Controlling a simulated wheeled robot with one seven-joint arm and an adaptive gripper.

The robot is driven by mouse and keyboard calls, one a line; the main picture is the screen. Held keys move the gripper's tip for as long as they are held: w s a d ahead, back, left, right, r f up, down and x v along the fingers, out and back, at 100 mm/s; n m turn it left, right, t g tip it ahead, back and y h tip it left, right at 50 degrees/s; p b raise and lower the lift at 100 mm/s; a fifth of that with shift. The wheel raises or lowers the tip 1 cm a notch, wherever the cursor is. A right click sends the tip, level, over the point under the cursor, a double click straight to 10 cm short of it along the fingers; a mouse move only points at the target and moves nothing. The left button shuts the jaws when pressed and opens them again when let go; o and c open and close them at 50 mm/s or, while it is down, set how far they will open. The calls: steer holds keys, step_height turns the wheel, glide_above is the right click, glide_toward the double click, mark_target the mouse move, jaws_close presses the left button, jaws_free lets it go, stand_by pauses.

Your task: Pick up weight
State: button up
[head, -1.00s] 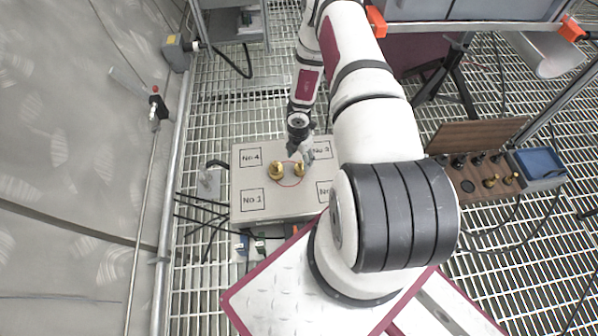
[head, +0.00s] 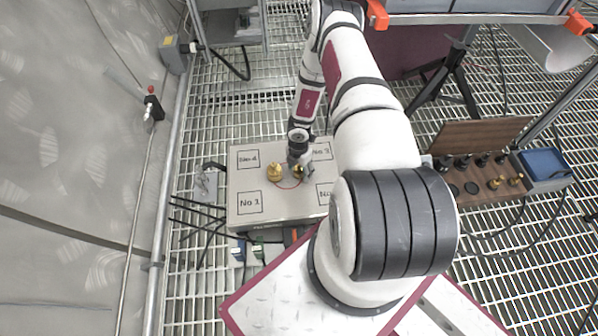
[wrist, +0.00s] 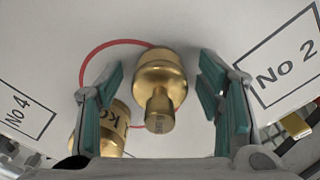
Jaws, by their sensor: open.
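Two brass weights stand on a light grey box top (head: 245,187) marked with numbered squares and a red circle. The right weight (head: 298,173) is partly hidden by my gripper (head: 301,168) in the head view. In the wrist view this weight (wrist: 159,75), with its narrow knob, shows between the open fingers of my gripper (wrist: 161,90), with gaps on both sides. The left weight (head: 275,172) stands clear in the head view. In the wrist view the left weight (wrist: 113,130), with dark lettering, is partly hidden behind the left finger.
Cables and a small grey fitting (head: 206,184) are left of the box. The floor is open steel grating.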

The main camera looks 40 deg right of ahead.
jaws_close()
steer(key=shift+r, duration=0.15)
